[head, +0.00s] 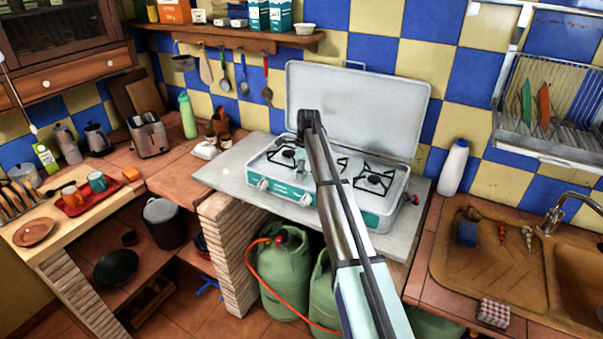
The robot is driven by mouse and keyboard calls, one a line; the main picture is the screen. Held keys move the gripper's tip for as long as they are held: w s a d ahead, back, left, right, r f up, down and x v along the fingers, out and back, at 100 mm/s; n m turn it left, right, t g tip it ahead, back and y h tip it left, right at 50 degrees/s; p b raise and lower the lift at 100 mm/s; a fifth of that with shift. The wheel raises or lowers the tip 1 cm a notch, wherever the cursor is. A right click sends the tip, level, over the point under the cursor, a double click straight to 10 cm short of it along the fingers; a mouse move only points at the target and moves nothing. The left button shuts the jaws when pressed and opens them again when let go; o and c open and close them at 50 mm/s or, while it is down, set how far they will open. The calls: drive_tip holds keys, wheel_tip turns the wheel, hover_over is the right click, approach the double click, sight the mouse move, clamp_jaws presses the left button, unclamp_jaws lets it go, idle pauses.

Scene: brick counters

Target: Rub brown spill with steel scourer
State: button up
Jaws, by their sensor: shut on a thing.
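My gripper (308,122) is the dark end of my arm, in front of the raised grey lid of the stove and above its back left part. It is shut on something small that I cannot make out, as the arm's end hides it. No steel scourer can be told apart elsewhere in the head view. I cannot make out a clear brown spill. The white and teal gas stove (290,197) stands on a grey slab (229,173), and my arm covers the middle of its top.
The stove lid (385,105) stands upright behind the burners. A white bottle (454,168) stands right of the stove, near the brown sink (476,274) with a blue sponge (467,233). A toaster (149,136) and a green bottle (187,116) stand left. Utensils hang below the shelf (240,38).

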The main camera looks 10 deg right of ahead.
drive_tip(key=shift+r+p, duration=1.3)
drive_tip(key=shift+r, duration=1.8)
